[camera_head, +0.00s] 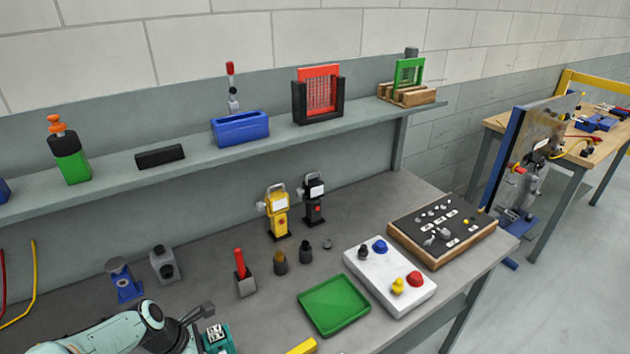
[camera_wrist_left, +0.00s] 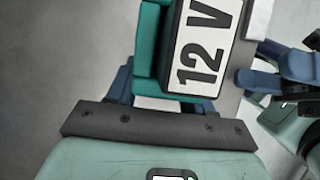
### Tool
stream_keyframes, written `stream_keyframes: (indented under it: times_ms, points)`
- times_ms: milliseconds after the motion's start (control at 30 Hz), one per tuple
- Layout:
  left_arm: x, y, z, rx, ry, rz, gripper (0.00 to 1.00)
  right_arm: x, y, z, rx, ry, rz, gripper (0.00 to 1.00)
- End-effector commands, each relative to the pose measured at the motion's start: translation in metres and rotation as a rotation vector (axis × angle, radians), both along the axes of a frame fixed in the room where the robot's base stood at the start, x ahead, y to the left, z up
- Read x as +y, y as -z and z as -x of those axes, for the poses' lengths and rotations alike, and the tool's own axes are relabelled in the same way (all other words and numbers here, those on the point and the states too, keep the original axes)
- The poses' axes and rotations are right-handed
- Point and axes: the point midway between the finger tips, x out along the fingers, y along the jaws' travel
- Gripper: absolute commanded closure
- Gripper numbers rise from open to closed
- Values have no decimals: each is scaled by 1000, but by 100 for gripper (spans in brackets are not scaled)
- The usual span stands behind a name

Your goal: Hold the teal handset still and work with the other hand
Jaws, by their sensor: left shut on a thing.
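The teal handset (camera_wrist_left: 148,50) fills the top middle of the left wrist view, with a white label reading "12 V" on its face. It also shows at the bottom edge of the head view (camera_head: 224,341), partly cut off. My left gripper (camera_head: 204,333) is shut on the handset; its blue fingers are mostly hidden behind it in the wrist view. At the right of the wrist view, blue fingers of what looks like my right gripper (camera_wrist_left: 280,77) are close beside the handset. Their gap is not clear, and I cannot tell whether they touch it.
A green tray (camera_head: 334,304), a white box with coloured knobs (camera_head: 375,272) and a dark panel in a wooden frame (camera_head: 470,216) lie on the bench to the right. A red-handled tool in a grey holder (camera_head: 245,285) stands behind the handset. A shelf (camera_head: 200,162) runs above.

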Motion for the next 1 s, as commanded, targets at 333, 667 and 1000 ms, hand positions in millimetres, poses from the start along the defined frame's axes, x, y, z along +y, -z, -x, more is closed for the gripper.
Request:
stream_keyframes:
  times_ms: [333, 667, 1000]
  points:
    - [1, 2, 2, 6, 0, -1, 19, -1, 0, 0, 0, 1, 1, 43]
    - [2, -3, 1, 0, -1, -1, 19, -1, 0, 0, 0, 2, 1, 43]
    - [23, -61, 12, -5, -3, -2, 19, -1, 0, 0, 0, 2, 1, 43]
